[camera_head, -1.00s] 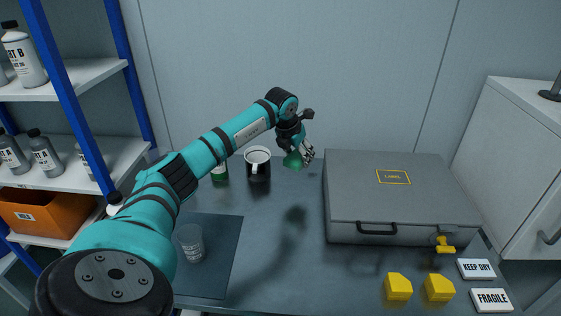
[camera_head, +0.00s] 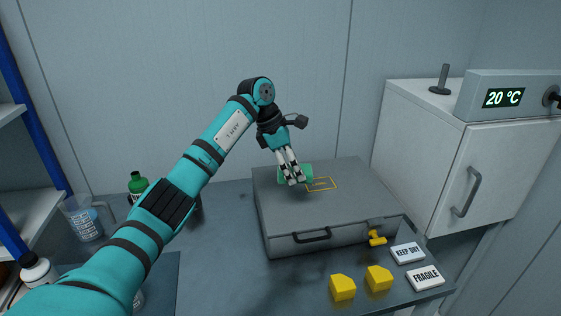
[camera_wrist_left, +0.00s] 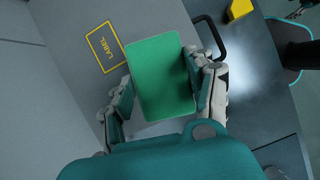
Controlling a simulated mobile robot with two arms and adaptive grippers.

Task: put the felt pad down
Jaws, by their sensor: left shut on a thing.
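The green felt pad (camera_wrist_left: 160,75) is between the fingers of my left gripper (camera_head: 291,178), which is shut on it. In the left wrist view the pad shows as a flat green rectangle over the grey case lid. In the head view only parts of the pad (camera_head: 308,173) show around the fingers. The grey case (camera_head: 285,215) lies closed on the table, with a yellow outlined label area (camera_head: 321,185) on its lid. The gripper is over the lid, just left of this outline. I cannot tell whether the pad touches the lid.
Yellow blocks (camera_head: 342,288) and white signs (camera_head: 407,253) reading KEEP DRY and FRAGILE lie at the case's front right. A white cabinet (camera_head: 450,160) stands on the right. A green bottle (camera_head: 138,186) and a beaker (camera_head: 83,219) stand left, partly behind my arm.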

